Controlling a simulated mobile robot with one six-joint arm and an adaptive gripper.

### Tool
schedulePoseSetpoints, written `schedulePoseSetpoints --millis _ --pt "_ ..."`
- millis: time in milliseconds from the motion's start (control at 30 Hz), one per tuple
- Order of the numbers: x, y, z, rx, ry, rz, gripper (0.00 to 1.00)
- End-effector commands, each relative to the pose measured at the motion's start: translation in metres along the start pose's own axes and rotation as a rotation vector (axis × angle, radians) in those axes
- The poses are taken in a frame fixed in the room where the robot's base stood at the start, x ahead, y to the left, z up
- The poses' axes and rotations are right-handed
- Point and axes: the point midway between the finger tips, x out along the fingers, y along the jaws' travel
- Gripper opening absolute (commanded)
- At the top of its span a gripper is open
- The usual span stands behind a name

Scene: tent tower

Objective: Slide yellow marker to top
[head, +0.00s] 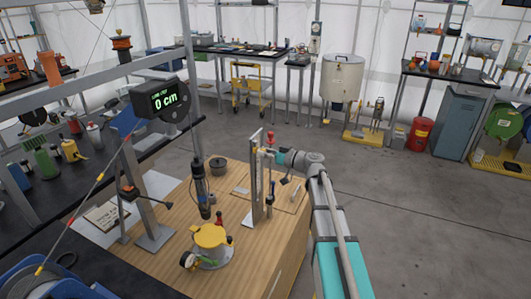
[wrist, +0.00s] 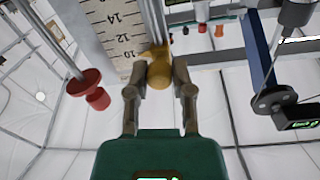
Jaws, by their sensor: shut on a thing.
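The yellow marker (wrist: 158,68) is a small yellow-brown slider with a rounded knob, beside a white scale (wrist: 112,35) with black numbers. The numbers 10, 12 and 14 show, and the marker is nearest the 10 end. My gripper (wrist: 159,88) is shut on the marker's knob, one finger on each side. In the head view my gripper (head: 268,154) is at the upper part of the upright gauge stand (head: 256,185) on the wooden bench. The marker is too small to make out there.
The floor right of the bench is clear.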

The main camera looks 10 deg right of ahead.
Motion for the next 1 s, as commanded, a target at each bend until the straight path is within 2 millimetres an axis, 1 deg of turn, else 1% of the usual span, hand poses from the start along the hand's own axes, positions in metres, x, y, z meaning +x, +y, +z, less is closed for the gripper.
schedulePoseSetpoints --millis 100,133,300,767,867,1000 --pt "0.001 0.000 -0.003 0.005 0.009 -0.002 0.00" --pt "0.001 0.000 -0.003 0.005 0.009 -0.002 0.34" --pt "0.001 0.000 -0.002 0.004 0.007 -0.001 0.65" --pt "-0.002 0.000 -0.001 0.002 0.005 0.000 0.65" --pt "-0.006 0.000 -0.001 0.002 0.005 0.001 0.65" --pt "-0.018 -0.001 -0.001 0.002 0.005 0.001 0.65"
